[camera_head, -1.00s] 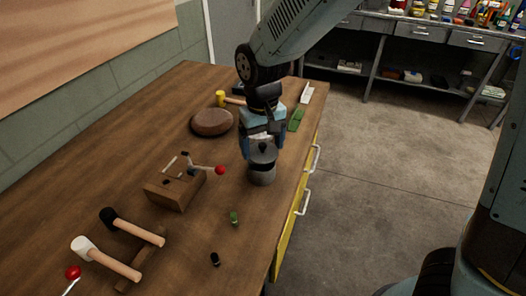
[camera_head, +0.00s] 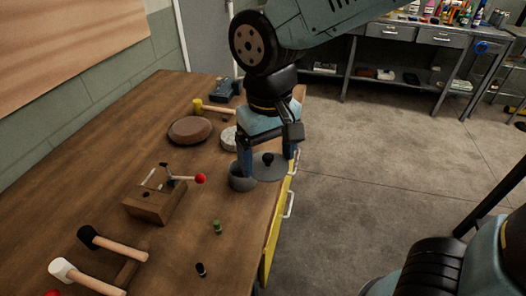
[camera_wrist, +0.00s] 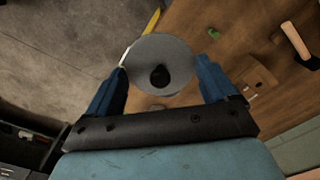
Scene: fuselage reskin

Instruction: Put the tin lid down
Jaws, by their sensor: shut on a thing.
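The tin lid (camera_head: 272,174) is a grey disc with a black knob. My gripper (camera_head: 267,164) is shut on it, with one blue finger at each side. In the wrist view the lid (camera_wrist: 157,48) lies between the fingertips, face and knob toward the camera. The grey tin (camera_head: 242,182) stands open on the bench, just left of the lid. The lid is near the bench's right edge; whether it touches the bench cannot be told.
The wooden bench (camera_head: 170,245) holds a wooden block with a red-knobbed lever (camera_head: 155,203), small green (camera_head: 217,227) and dark (camera_head: 201,270) items, mallets (camera_head: 85,275) and a brown round pad (camera_head: 190,130). A pale round item (camera_head: 229,138) stands behind the tin. Floor lies right.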

